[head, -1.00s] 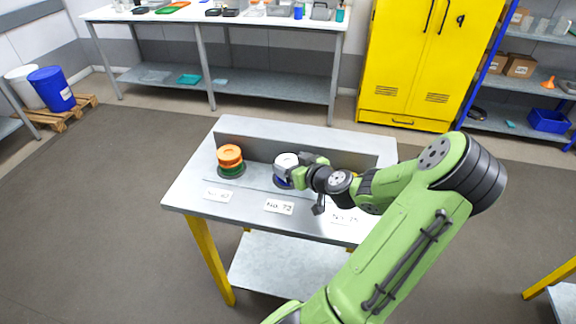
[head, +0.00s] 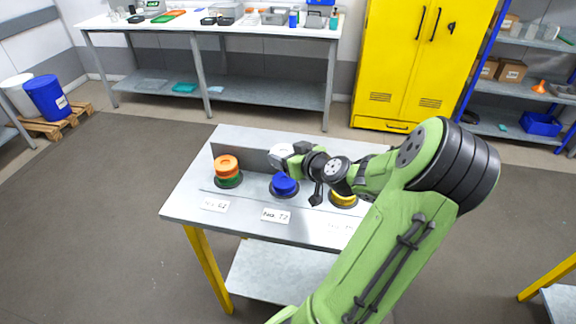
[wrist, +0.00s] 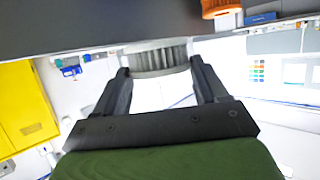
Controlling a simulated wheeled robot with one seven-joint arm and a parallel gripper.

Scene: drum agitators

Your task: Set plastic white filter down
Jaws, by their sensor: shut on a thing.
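The white filter (head: 281,153) is held in my gripper (head: 289,156), raised above and behind the blue piece on the small table (head: 190,207). In the wrist view the filter (wrist: 158,57) shows as a ribbed white-grey round piece between the two dark fingers of my gripper (wrist: 158,72). A blue piece (head: 284,185) sits on a dark round base at the middle station, behind the label No. 72. Part of the filter is hidden by the fingers.
An orange piece (head: 226,164) on a green one stands at the left station; its orange top also shows in the wrist view (wrist: 221,8). A yellow piece (head: 343,199) sits at the right station, partly behind my arm. A raised back panel (head: 245,146) runs behind the stations.

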